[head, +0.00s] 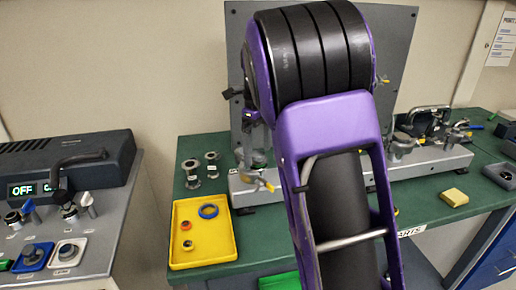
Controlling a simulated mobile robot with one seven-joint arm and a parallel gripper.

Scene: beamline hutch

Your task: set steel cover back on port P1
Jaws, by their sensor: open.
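My purple and black arm fills the middle of the head view and hides much of the bench behind it. My gripper does not show. A grey metal rail (430,160) with clamped fittings runs along the green bench (335,205), partly behind my arm. One fitting with a yellow-handled clamp (261,180) shows left of the arm, and a metal fitting (403,145) stands to its right. I cannot read any port label, so I cannot tell which is P1. Two small steel flanged pieces (191,173) (212,165) stand on the bench at left. I cannot identify the steel cover.
A yellow tray (225,247) holds a blue ring (208,211) and small rings. A yellow block (454,197) lies on the bench at right, near a dark tray (500,176). A grey panel (397,50) rises behind. A console (75,165) reading OFF stands at left.

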